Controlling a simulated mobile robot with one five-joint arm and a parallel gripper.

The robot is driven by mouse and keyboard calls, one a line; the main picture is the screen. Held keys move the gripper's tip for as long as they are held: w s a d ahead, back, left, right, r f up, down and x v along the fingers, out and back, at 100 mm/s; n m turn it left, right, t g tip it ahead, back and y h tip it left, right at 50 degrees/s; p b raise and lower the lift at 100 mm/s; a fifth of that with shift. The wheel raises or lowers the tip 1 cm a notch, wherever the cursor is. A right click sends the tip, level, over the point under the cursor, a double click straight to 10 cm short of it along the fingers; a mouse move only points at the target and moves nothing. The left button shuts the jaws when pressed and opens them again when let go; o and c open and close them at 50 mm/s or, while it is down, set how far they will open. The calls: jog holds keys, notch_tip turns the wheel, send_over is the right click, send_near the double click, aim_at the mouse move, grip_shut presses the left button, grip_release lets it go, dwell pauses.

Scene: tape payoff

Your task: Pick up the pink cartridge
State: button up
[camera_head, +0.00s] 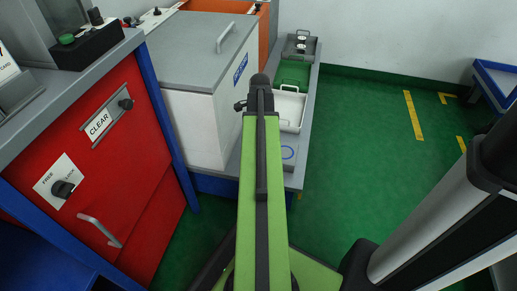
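I see no pink cartridge in this view. My green and black arm reaches forward through the middle of the picture. Only a small dark part of my gripper (241,105) seems to show at the arm's far end, in front of the white cabinet. Its fingers cannot be made out, nor whether it holds anything.
A grey-lidded white cabinet (194,130) stands left of my arm, and an orange box (263,35) behind it. A red cabinet (115,165) under a grey worktop (70,87) is at left. A grey block (288,156) sits at the bench's near end. Green floor (370,130) is open at right.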

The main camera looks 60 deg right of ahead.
grip_shut()
dwell(0.5)
jog(key=shift+p, duration=0.3)
jog(key=shift+r+p, duration=0.6)
notch_tip(320, 180, up, 4)
jog(key=p, duration=0.4)
jog(key=s+d+r+p, duration=0.2)
jog(key=s+r+p, duration=0.3)
jog(key=s, duration=0.6)
jog(key=shift+s+d+r+p, duration=0.2)
jog(key=shift+d+r+p, duration=0.1)
jog(key=shift+d+r, duration=0.1)
